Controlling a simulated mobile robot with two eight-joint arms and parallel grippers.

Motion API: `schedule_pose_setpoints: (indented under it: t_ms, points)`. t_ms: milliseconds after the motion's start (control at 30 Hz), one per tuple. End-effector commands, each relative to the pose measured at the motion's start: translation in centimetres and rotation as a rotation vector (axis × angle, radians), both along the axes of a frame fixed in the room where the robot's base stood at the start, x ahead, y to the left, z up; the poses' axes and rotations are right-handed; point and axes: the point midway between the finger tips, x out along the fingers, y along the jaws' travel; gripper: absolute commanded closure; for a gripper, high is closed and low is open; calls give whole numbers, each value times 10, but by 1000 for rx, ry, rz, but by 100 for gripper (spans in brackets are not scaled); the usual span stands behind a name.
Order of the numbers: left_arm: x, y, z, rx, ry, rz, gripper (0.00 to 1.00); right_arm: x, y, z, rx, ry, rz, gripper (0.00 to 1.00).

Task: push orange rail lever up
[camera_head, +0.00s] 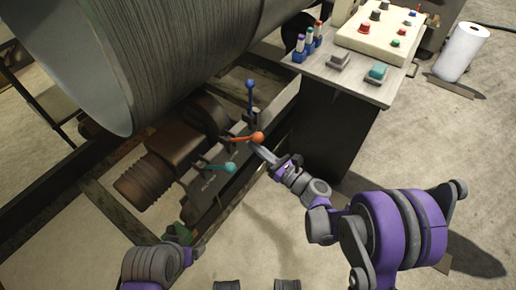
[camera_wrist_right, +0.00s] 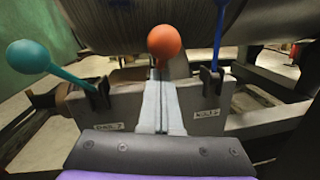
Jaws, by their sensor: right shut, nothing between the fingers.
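The orange rail lever (camera_head: 257,137) has a round knob and sticks out nearly level from the rail block, between the teal and blue levers. Its orange knob (camera_wrist_right: 165,42) fills the upper middle of the right wrist view. My right gripper (camera_head: 258,150) is shut and empty, its tips just below the orange knob. In the right wrist view the closed fingers (camera_wrist_right: 161,100) point at the knob and hide most of its stem; whether they touch it I cannot tell. My left arm shows at the bottom left of the head view; its fingers are not clear.
The teal lever (camera_head: 230,168) lies low on the near side and the blue lever (camera_head: 250,85) stands upright on the far side. A large cable drum (camera_head: 150,50) hangs above. A control table (camera_head: 345,80) with buttons stands right; a paper roll (camera_head: 461,50) is beyond it.

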Motion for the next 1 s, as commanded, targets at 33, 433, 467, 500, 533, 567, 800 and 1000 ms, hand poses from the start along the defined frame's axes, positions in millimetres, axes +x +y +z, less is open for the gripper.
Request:
schedule_pose_setpoints:
  t_ms: [33,433,467,500,533,567,800,1000]
  points:
    - [0,0,1,0,0,0,19,0,0,1,-3,1,0,100]
    - [-2,0,20,0,-7,0,19,3,6,16,-78,56,1,100]
    - [-3,0,23,0,-7,0,19,4,6,17,-90,63,1,100]
    - [-3,0,27,0,-9,0,19,5,8,21,-105,74,1,100]
    - [-3,0,30,0,-10,0,19,5,9,23,-118,83,2,100]
    - [-4,0,34,0,-11,0,19,6,10,26,-134,95,3,100]
    - [-6,0,66,0,-23,0,19,17,26,50,-303,215,2,100]
    - [-6,0,79,0,-27,0,19,30,42,61,-432,310,1,100]
